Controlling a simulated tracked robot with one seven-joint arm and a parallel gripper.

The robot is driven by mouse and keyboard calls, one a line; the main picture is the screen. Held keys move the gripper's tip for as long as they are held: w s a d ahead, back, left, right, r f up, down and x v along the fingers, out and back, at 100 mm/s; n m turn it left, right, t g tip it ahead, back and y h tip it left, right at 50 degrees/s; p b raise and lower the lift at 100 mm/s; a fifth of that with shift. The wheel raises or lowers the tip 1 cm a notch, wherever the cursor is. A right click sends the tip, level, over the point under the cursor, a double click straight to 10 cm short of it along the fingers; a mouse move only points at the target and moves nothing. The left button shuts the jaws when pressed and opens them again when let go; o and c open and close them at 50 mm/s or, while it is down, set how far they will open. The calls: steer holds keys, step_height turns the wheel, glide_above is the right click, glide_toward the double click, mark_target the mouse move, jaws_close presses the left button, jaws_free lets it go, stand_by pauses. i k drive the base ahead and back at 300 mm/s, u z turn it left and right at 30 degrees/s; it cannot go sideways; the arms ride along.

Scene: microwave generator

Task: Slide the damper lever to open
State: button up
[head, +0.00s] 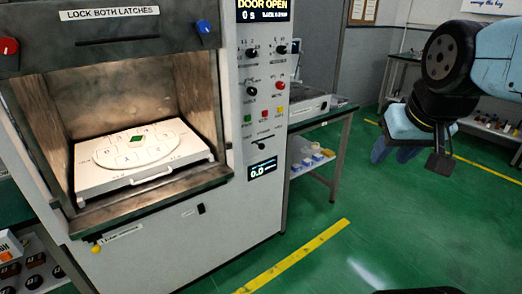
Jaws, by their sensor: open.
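The microwave generator cabinet (236,232) stands left of centre with its chamber open. No legible label marks the damper lever. One candidate is a small dark knob at a short slot (262,146) on the control panel, above the small 0.0 display. Another is a yellow knob (97,249) beside a small label low on the front; I cannot tell which is the damper. My gripper (412,155) hangs at the right, well apart from the cabinet, open and seemingly empty; its fingers are only partly clear.
A white tray (103,187) with a handle sits in the chamber. A red knob (9,46) and a blue knob (203,27) flank the top. A bench (334,125) stands behind the cabinet. Green floor (400,220) is clear at centre right.

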mark_target(261, 146)
steer(key=u, duration=1.05)
steer(key=i, duration=1.5)
steer(key=u, duration=0.05)
